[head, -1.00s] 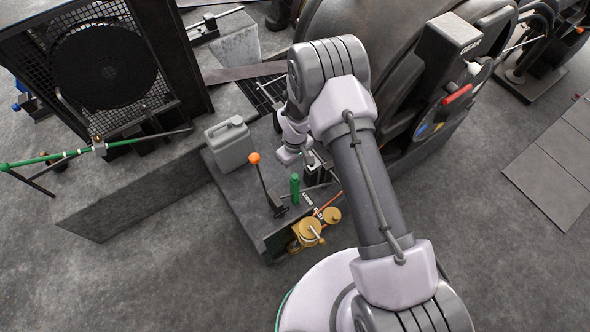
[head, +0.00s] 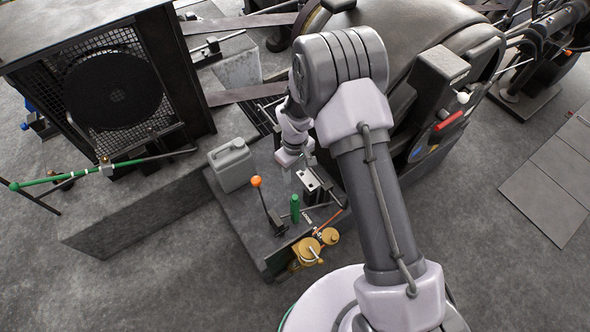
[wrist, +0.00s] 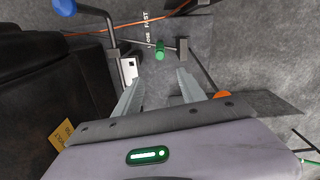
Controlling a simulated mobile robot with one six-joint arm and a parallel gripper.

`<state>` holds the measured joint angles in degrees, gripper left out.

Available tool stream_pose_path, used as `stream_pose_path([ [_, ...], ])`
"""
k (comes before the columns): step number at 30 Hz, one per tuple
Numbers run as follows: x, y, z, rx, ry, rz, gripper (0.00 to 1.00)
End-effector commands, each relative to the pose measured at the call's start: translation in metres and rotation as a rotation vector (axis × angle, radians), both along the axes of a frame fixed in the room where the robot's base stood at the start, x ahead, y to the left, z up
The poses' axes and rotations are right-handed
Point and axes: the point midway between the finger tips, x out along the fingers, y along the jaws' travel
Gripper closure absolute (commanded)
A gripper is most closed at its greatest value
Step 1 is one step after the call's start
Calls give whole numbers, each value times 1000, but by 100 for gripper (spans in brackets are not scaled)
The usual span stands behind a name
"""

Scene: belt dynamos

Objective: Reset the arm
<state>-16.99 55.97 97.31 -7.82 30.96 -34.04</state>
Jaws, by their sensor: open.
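My arm reaches from the bottom right of the head view up to a bent elbow, and its wrist hangs down over the dark plinth (head: 232,213). My gripper (wrist: 158,84) is open in the wrist view, its two pale fingers apart with nothing between them. In the head view the gripper is partly hidden by my arm. A green-handled lever (wrist: 160,50) stands just beyond the fingertips in the wrist view, apart from them. The same green handle (head: 295,208) shows in the head view in front of my wrist.
A large dark machine (head: 420,40) stands close behind my arm. A blue-knobbed lever (wrist: 64,7) shows in the wrist view.

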Motion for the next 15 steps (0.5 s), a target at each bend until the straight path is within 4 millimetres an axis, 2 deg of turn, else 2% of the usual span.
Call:
stream_pose_path([
  [6,0,0,2,1,-2,-3,52],
  [8,3,-2,16,6,-14,-25,52],
  [11,8,-14,85,35,-63,-141,52],
  [12,6,-22,125,55,-92,-215,52],
  [13,0,-30,156,72,-113,-276,52],
  [15,-23,-48,225,118,-164,-425,52],
])
